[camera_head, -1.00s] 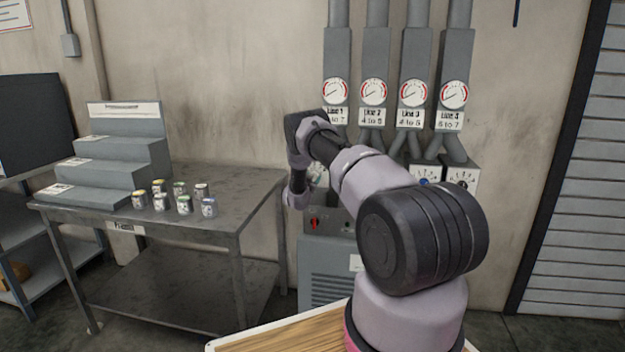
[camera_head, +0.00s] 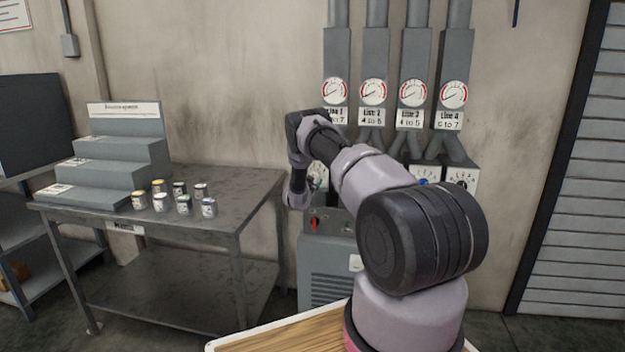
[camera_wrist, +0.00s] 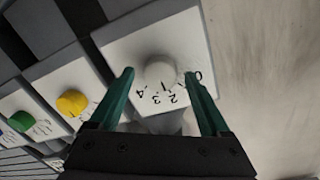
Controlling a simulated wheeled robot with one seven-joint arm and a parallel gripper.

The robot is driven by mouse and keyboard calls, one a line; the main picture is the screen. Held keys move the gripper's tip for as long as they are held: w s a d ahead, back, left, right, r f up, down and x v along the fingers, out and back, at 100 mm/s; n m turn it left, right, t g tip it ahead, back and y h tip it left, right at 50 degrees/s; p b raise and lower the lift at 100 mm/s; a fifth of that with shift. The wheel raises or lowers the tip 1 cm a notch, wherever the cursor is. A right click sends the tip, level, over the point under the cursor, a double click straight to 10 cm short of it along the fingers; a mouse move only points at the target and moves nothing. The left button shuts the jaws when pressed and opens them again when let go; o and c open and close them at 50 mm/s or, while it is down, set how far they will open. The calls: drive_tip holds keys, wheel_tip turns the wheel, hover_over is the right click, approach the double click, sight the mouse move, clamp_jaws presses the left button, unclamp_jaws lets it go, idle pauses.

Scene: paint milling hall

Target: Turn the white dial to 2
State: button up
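The white dial (camera_wrist: 160,72) is a round knob on a white plate (camera_wrist: 120,48) printed with the figures 0 to 4. In the wrist view it lies between the tips of my gripper's green fingers (camera_wrist: 159,76). The fingers are apart, one on each side of the knob, with small gaps seeming to show beside it. Which figure the dial points at I cannot tell.
A yellow dial (camera_wrist: 71,103) and a green dial (camera_wrist: 21,121) sit on neighbouring plates. Several gauges, one marked Line 4 (camera_head: 454,94), hang above. A grey cabinet (camera_head: 326,268) stands below. A metal table (camera_head: 235,205) with several small cans is at left.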

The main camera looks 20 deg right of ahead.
idle(0.3)
drive_tip(key=v, duration=1)
drive_tip(key=shift+s+a, duration=0.2)
drive_tip(key=shift+s, duration=0.15)
